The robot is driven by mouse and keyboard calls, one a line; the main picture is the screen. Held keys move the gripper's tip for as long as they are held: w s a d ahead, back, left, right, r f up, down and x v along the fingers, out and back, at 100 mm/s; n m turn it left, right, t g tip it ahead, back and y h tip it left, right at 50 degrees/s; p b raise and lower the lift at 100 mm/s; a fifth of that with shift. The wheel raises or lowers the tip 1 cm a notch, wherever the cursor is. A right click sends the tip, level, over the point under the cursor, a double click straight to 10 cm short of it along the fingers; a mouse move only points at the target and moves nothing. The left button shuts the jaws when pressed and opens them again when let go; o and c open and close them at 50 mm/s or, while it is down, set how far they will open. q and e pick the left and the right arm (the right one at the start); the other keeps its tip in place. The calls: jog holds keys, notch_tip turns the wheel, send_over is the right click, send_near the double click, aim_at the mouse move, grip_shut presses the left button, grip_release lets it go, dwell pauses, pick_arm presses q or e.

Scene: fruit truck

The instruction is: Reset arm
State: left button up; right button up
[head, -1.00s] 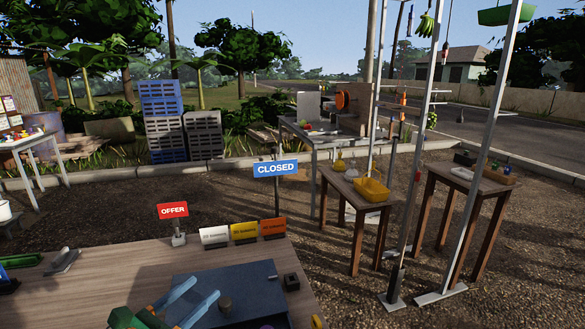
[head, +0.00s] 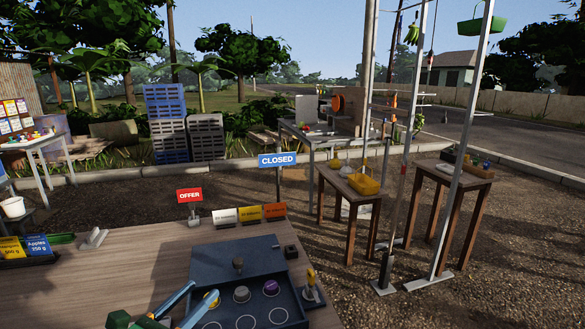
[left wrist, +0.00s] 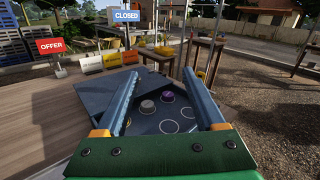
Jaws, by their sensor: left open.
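My left gripper (head: 186,308) is at the bottom of the head view, green with two blue-grey fingers. Its fingers are apart with nothing between them. In the left wrist view the two fingers (left wrist: 160,105) reach over the dark box (left wrist: 150,124) on the wooden table. In the head view the dark box (head: 235,258) has a raised panel with a knob and marked circles in front. Grey and purple round pieces (head: 271,287) sit on it, and a yellow one is by the fingers. My right gripper is not in view.
Small white, yellow and orange signs (head: 249,213) and a red OFFER sign (head: 190,195) stand at the table's back edge, with a blue CLOSED sign (head: 277,160) behind. A stand with a yellow part (head: 312,289) is right of the box. The table's left middle (head: 130,262) is clear.

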pick_arm(q)
jog(key=s+a+f+n+g+y, duration=0.15)
jog(key=s+f+n+y, duration=0.35)
jog(key=n, duration=0.8)
jog(key=s+f+n+g+y, duration=0.35)
jog(key=f+n, duration=0.45)
jog(key=n, duration=0.4)
jog(key=s+d+f+n+g, duration=0.2)
jog(key=s+f+n+g, duration=0.3)
jog(key=s, duration=0.4)
jog(key=s+d+f+n+g, duration=0.2)
jog(key=s+d+n+g, duration=0.1)
jog(key=s+n, duration=0.55)
notch_tip(320, 180, down, 20)
jog(key=s+m+g+b, duration=0.1)
jog(key=s+b, duration=0.1)
jog(key=s, duration=0.1)
jog(key=s+a+f+g+b, duration=0.1)
jog(key=s+a+f, duration=0.2)
jog(key=s+f, duration=0.7)
jog(key=shift+s+f, duration=0.2)
jog(key=shift+s, duration=0.35)
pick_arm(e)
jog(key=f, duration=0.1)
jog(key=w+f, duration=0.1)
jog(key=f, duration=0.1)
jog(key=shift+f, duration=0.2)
